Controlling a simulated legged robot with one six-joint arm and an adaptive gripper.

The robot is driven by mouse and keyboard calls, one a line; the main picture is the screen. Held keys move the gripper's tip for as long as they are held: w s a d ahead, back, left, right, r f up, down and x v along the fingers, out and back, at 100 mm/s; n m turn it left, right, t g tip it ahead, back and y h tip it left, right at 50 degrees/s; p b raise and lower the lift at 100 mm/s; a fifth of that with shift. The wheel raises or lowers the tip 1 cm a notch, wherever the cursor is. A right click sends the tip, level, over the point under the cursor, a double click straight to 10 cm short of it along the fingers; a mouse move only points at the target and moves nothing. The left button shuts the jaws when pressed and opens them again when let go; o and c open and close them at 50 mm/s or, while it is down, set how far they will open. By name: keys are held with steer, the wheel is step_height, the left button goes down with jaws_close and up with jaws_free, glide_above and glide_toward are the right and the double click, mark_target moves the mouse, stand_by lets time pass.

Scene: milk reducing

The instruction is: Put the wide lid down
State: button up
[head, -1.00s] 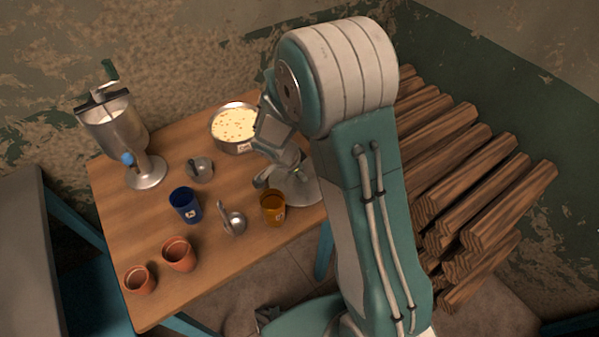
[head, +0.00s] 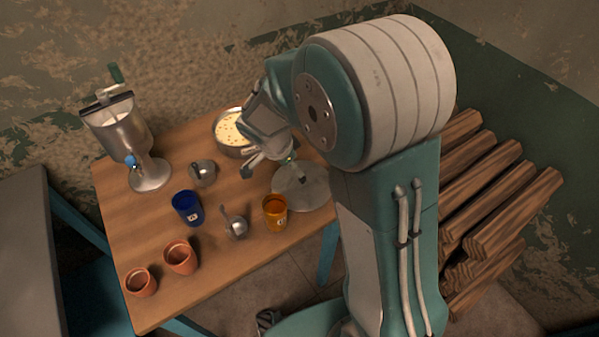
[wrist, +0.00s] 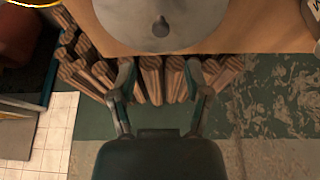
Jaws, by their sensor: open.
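The wide lid (head: 301,195) is a round grey metal disc lying flat on the right part of the wooden table. In the wrist view the lid (wrist: 135,30) shows at the top with its small knob, beyond my fingertips. My gripper (head: 268,165) is above and just behind the lid in the head view, between it and the pot. In the wrist view my gripper (wrist: 163,82) has its two fingers spread apart with nothing between them. My arm hides part of the table's right edge.
The pot (head: 222,141) of pale speckled food stands behind my gripper. An orange cup (head: 274,213), a blue cup (head: 187,209), a ladle (head: 236,229), a small metal lidded pot (head: 203,172), two clay pots (head: 180,259) and a metal separator (head: 120,135) share the table (head: 150,215). Logs (head: 500,210) are stacked right.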

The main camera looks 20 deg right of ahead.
steer(key=s+d+r+n+t+y, duration=0.15)
steer(key=s+r+n, duration=0.5)
steer(key=r, duration=0.65)
steer(key=s+r+n+t+y, duration=0.1)
steer(key=s+r+n, duration=0.2)
steer(key=s, duration=0.3)
steer(key=s+d+r+n+t+y, duration=0.1)
steer(key=s+r+n+t, duration=0.1)
steer(key=s+n, duration=0.3)
steer(key=shift+s+d+r+y, duration=0.25)
steer(key=shift+s+r+y, duration=0.15)
steer(key=shift+s, duration=0.85)
